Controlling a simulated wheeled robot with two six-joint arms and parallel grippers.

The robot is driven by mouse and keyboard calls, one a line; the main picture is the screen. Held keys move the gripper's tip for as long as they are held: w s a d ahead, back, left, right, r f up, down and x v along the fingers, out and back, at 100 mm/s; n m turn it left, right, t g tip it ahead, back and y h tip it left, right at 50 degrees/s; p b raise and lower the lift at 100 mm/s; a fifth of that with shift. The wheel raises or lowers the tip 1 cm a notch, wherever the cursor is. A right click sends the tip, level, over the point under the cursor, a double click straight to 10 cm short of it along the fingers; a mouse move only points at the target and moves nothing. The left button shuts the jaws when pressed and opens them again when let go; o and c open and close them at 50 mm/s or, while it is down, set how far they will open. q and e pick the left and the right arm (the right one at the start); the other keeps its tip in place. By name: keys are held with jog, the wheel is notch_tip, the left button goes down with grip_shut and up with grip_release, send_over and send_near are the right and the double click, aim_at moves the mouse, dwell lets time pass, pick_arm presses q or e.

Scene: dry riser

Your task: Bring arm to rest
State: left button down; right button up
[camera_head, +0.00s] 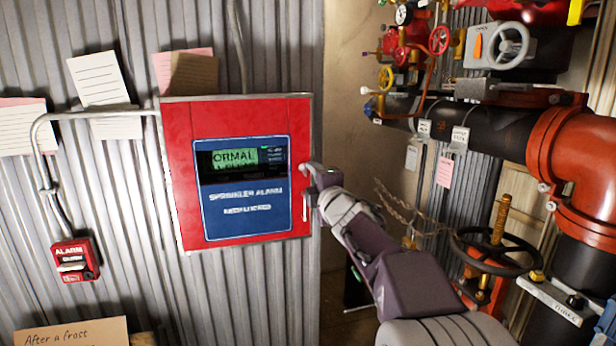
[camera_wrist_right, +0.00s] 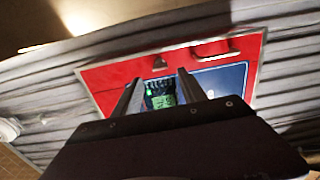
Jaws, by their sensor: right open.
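My right gripper (camera_head: 312,190) is in front of the right edge of the red sprinkler alarm panel (camera_head: 240,110). Its arm comes in from the lower right. In the right wrist view, the two fingers of the right gripper (camera_wrist_right: 155,88) stand apart with nothing held between them. The red panel (camera_wrist_right: 110,82) and its green display (camera_wrist_right: 163,98) show beyond them. I cannot tell whether a fingertip touches the panel. The panel's display (camera_head: 235,158) reads "ORMAL" in its visible part. My left gripper is not in view.
A red alarm box (camera_head: 73,262) is on the corrugated wall (camera_head: 130,230) at lower left. Paper notes (camera_head: 98,78) hang above it. At right are a black handwheel (camera_head: 497,252), a large orange pipe fitting (camera_head: 575,165), a chain (camera_head: 400,205) and small valves (camera_head: 438,40).

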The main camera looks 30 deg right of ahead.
jog(key=shift+v, duration=1.2)
